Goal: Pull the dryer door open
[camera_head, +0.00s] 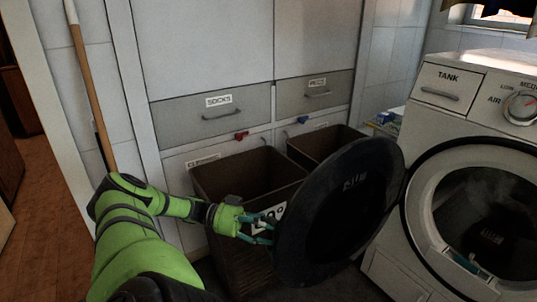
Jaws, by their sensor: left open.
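The dryer (395,272) stands at the right, with a TANK drawer and a dial on its front. Its round dark door (340,215) is swung out to the left from the left side of the round opening (485,220). My left gripper (262,228) is open beside the door's left edge, with its teal fingers pointing toward the door. I cannot tell whether they touch it. My right gripper is not in view.
Two brown bins (245,175) (325,143) stand behind the gripper and door, below grey drawers (222,116). A wooden pole (88,75) leans at the left. A small pale and teal thing (465,262) shows low in the dryer's round opening.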

